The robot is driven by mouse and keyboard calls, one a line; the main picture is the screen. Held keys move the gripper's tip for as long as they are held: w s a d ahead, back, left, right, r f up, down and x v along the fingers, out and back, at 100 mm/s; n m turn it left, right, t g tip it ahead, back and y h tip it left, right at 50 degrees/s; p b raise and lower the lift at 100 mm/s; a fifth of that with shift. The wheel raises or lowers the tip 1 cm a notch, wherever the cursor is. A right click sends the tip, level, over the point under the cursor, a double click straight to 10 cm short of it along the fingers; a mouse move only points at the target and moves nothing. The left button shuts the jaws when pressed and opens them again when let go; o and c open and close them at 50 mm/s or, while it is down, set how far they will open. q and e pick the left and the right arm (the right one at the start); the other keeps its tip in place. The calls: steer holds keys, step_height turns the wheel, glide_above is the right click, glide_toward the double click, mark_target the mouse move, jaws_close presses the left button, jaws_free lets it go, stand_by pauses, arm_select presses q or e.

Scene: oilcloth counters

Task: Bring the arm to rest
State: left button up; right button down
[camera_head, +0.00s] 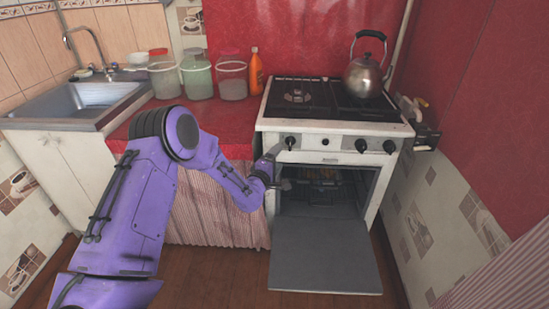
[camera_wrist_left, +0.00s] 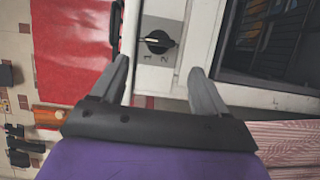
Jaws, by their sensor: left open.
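My left arm is purple and reaches from the lower left across the front of the counter to the stove (camera_head: 268,140). My left gripper (camera_head: 277,166) is at the stove's left front edge, beside the open oven. In the left wrist view my left gripper (camera_wrist_left: 160,80) is open, its two grey fingers apart with nothing held between them. A black knob (camera_wrist_left: 158,41) on the white stove panel shows beyond and between the fingertips. I cannot tell whether a finger touches the stove. My right gripper is not in view.
The oven door (camera_head: 325,257) hangs open and low over the floor. A kettle (camera_head: 364,75) stands on the hob. Several jars and an orange bottle (camera_head: 256,72) stand on the red counter (camera_head: 215,122). A sink (camera_head: 85,98) is at left.

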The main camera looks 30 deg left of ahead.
arm_select(q)
steer(key=shift+w+d, duration=0.25)
steer(key=shift+d, duration=0.1)
steer(key=s+d+f+m+g+p, duration=0.1)
steer(key=s+d+f+m+g, duration=0.25)
steer(key=s+f, duration=0.65)
steer(key=s+d+f+m+g, duration=0.3)
steer(key=s+f+m+g, duration=0.2)
steer(key=s+f, duration=0.45)
steer(key=s+d+f+m+g+y+p, duration=0.1)
steer(key=s+m+g, duration=0.3)
steer(key=s, duration=2.1)
steer(key=shift+s+d+f+g+p, duration=0.35)
steer(key=shift+f+g+p, duration=0.2)
steer(key=shift+g, duration=0.4)
steer(key=shift+s, duration=0.1)
